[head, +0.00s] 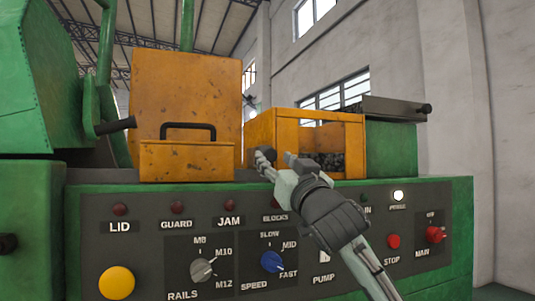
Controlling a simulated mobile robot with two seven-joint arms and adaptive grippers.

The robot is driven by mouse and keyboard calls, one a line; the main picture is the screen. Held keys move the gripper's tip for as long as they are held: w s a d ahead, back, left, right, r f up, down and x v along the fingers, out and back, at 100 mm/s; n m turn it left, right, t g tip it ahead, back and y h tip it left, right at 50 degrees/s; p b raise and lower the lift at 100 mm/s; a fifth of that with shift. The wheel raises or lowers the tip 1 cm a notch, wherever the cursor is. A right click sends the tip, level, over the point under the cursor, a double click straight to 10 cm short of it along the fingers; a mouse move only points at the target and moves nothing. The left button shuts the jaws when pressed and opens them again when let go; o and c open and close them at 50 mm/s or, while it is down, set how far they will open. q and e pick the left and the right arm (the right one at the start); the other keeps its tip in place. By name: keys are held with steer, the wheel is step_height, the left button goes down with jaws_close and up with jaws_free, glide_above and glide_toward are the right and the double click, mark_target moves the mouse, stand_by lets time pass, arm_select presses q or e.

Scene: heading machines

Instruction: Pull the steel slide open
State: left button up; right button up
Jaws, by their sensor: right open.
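The steel slide (393,107) is a flat grey plate at the upper right of the head view. It sticks out to the right from the top of the orange box (289,130), over a green block. A dark knob (426,108) sits at its right end. My right gripper (278,160) is open and empty in front of the orange box, left of the slide and lower in the picture. It is apart from the knob. My right wrist hides part of the panel. My left gripper is not in view.
Dark small parts (328,160) show inside the orange box. A larger orange cover (187,100) with a black handle stands to the left. Below is a control panel with lamps, a yellow button (117,282), a blue knob (271,262) and red controls. Open space lies right of the slide.

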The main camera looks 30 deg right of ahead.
mark_target(272, 157)
steer(key=shift+x, duration=1.7)
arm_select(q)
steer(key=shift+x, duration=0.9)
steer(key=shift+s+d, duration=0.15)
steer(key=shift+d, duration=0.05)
arm_select(e)
steer(key=shift+c, duration=0.2)
jaws_close()
